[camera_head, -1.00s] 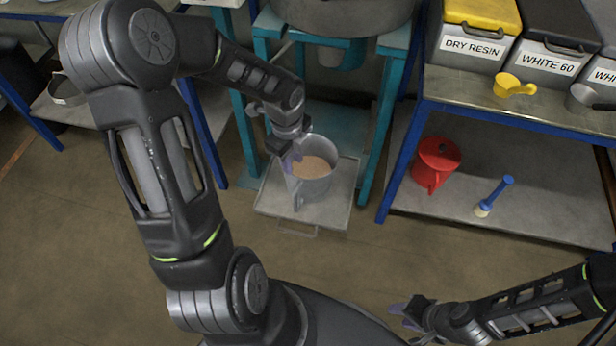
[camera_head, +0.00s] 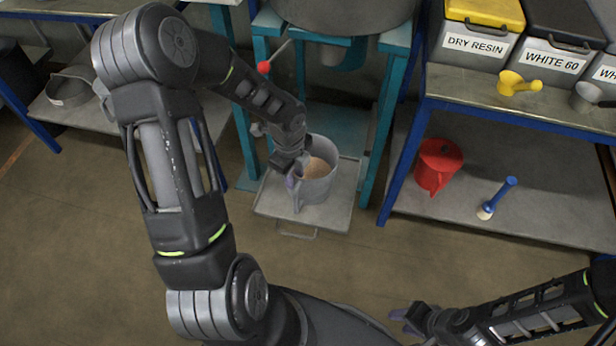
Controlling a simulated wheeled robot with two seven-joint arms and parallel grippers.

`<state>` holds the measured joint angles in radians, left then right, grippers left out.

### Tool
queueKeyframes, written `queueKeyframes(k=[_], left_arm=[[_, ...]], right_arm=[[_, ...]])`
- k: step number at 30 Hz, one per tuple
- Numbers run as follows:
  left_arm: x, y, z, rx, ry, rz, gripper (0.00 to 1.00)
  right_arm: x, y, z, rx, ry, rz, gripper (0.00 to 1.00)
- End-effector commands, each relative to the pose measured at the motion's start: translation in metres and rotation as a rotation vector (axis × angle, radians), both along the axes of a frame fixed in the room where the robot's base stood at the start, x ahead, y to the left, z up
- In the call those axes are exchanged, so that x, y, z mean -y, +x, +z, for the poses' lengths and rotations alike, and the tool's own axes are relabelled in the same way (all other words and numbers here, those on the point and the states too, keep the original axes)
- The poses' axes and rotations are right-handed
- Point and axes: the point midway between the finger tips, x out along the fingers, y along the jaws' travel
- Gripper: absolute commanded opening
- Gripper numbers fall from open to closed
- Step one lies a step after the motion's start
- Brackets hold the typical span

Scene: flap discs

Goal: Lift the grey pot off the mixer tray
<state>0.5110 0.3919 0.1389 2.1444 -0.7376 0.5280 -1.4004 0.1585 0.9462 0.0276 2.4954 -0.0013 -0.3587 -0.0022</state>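The grey pot (camera_head: 318,186) stands upright on the mixer tray (camera_head: 335,213), with tan granular material inside. Its handle (camera_head: 297,197) is on the front-left side. My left gripper (camera_head: 292,181) is low at the pot's left side, by the top of the handle. Its fingers are small and partly hidden by the wrist, so I cannot tell whether they are around the handle or only beside it. My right gripper (camera_head: 402,318) is low in the view, above the floor and away from the pot. Its finger gap is unclear.
The teal mixer frame (camera_head: 378,130) has legs on both sides of the tray, under a large grey drum (camera_head: 345,15). A red-knobbed lever (camera_head: 264,67) is near my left forearm. A red jug (camera_head: 437,165) and blue-handled brush (camera_head: 497,198) sit on the right lower shelf.

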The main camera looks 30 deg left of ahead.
Motion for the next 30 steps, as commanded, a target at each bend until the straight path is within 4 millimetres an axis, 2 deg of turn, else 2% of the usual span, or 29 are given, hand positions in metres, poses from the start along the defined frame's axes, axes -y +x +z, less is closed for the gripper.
queueKeyframes(k=[6, 10, 30], left_arm=[[0.002, -0.002, -0.035, -0.003, -0.002, -0.003, 0.28], [0.002, 0.000, -0.048, -0.002, -0.001, -0.002, 0.28], [0.002, 0.000, -0.049, -0.001, -0.001, -0.001, 0.26]], right_arm=[[0.000, 0.000, -0.017, 0.000, 0.000, -0.001, 0.36], [0.000, 0.000, -0.021, -0.001, 0.000, -0.002, 0.36], [0.000, 0.000, -0.020, -0.001, 0.000, -0.002, 0.36]])
